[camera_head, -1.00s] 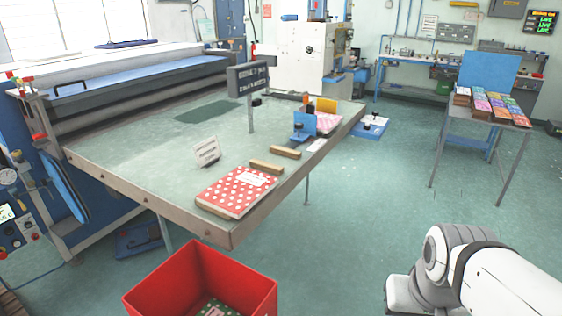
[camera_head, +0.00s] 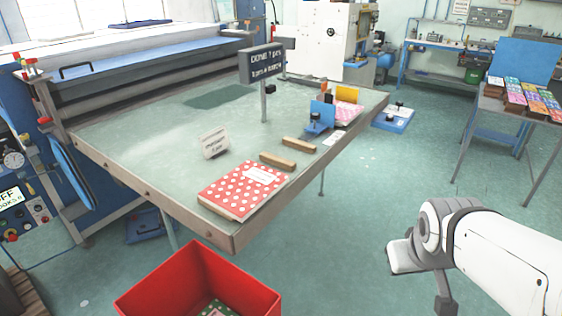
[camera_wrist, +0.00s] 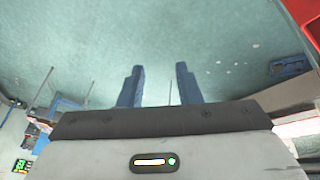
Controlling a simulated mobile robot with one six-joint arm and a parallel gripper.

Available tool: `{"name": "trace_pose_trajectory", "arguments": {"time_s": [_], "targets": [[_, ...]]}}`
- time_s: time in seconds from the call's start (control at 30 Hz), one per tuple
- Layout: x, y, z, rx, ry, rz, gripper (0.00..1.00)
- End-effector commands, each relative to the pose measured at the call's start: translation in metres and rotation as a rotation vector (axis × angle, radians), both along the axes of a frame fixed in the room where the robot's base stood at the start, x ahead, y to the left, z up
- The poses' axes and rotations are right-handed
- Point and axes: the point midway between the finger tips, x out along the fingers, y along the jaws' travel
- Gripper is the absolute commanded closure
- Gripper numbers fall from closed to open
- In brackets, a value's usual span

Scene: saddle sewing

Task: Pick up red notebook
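The red notebook (camera_head: 243,190) has white polka dots and a pale label. It lies flat on the near corner of the grey-green table (camera_head: 150,160) in the head view, and nothing is touching it from my arm. My gripper (camera_wrist: 159,84) shows in the wrist view with two blue fingers apart and nothing between them. Behind the fingers is floor. In the head view my arm is at the lower right, well away from the notebook, and the fingertips cannot be made out there.
A red bin (camera_head: 198,285) with a green item inside stands below the table's near corner. Wooden blocks (camera_head: 277,160), a small white sign (camera_head: 214,143) and a dark post sign (camera_head: 266,62) are on the table. Open floor (camera_head: 370,190) lies to the right.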

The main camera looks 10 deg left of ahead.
Motion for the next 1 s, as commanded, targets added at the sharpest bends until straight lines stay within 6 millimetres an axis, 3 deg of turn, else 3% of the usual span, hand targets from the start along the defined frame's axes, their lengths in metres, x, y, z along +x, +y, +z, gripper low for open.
{"name": "trace_pose_trajectory", "arguments": {"time_s": [0.2, 0.3, 0.43, 0.57, 0.7, 0.8, 1.0], "targets": [[0.120, 0.032, -0.016, -0.240, -0.320, 0.477, 0.69], [0.165, 0.066, -0.021, -0.331, -0.484, 0.712, 0.69], [0.207, 0.120, -0.030, -0.454, -0.718, 1.003, 0.69], [0.224, 0.182, -0.043, -0.531, -0.976, 1.274, 0.69], [0.220, 0.237, -0.055, -0.568, -1.242, 1.475, 0.69], [0.211, 0.261, -0.061, -0.574, -1.391, 1.554, 0.69], [0.201, 0.284, -0.064, -0.571, -1.543, 1.609, 0.69]]}}
